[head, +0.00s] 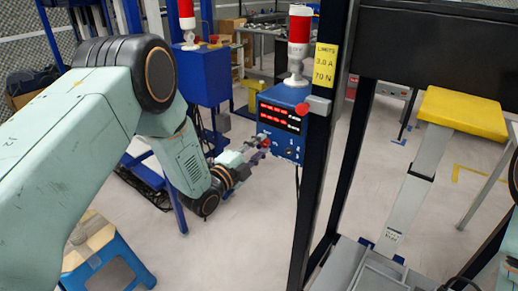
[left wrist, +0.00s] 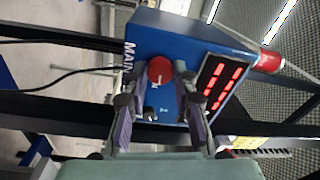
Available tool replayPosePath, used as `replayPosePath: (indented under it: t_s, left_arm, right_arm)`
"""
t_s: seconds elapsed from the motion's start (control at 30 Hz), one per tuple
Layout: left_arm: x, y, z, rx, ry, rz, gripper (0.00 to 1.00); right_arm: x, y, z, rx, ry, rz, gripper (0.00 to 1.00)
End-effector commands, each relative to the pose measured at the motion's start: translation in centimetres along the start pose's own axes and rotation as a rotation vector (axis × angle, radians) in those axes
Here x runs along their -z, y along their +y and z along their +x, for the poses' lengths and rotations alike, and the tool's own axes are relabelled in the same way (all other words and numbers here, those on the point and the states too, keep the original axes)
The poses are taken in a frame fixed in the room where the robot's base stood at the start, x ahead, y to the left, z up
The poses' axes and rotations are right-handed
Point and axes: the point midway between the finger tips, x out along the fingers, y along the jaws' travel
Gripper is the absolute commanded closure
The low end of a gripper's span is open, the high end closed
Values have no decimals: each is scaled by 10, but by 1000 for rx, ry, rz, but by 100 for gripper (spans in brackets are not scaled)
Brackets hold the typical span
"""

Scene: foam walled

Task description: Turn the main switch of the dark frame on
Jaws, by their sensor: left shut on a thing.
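The blue control box (head: 270,108) is mounted on the dark frame (head: 316,160) and has lit red digits. The left wrist view shows its blue face (left wrist: 165,38) close up, with a partly hidden "MAIN" label. The red main switch knob (left wrist: 160,69) is on that face, with a pale mark on it; I cannot tell its exact setting. My left gripper (head: 262,145) is at the lower left of the box. In the left wrist view its fingers (left wrist: 158,100) are on either side of the knob, shut on it. My right gripper is out of view.
A red-and-white signal lamp (head: 299,45) stands on the box. A yellow limits sign (head: 325,64) is on the frame's post. A yellow-topped stand (head: 462,112) is at the right. A blue step stool (head: 105,262) is at the lower left. Pale floor is open behind the frame.

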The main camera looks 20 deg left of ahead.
Motion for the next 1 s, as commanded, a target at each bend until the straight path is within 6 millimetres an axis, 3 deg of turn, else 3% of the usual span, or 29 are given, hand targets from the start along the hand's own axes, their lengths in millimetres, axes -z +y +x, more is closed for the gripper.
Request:
replayPosePath:
  t_s: [0.3, 0.8, 0.83, 1.0]
  left_arm:
    - [1, 3, -1, -7, 8, 93, 100]
    - [1, 4, -2, -10, 10, 106, 100]
    - [1, 4, -2, -10, 10, 106, 70]
    - [1, 3, -1, -8, 9, 105, 56]
  right_arm:
    - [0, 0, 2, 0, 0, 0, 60]
    - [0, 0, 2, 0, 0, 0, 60]
    - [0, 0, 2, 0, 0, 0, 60]
    - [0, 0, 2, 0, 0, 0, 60]
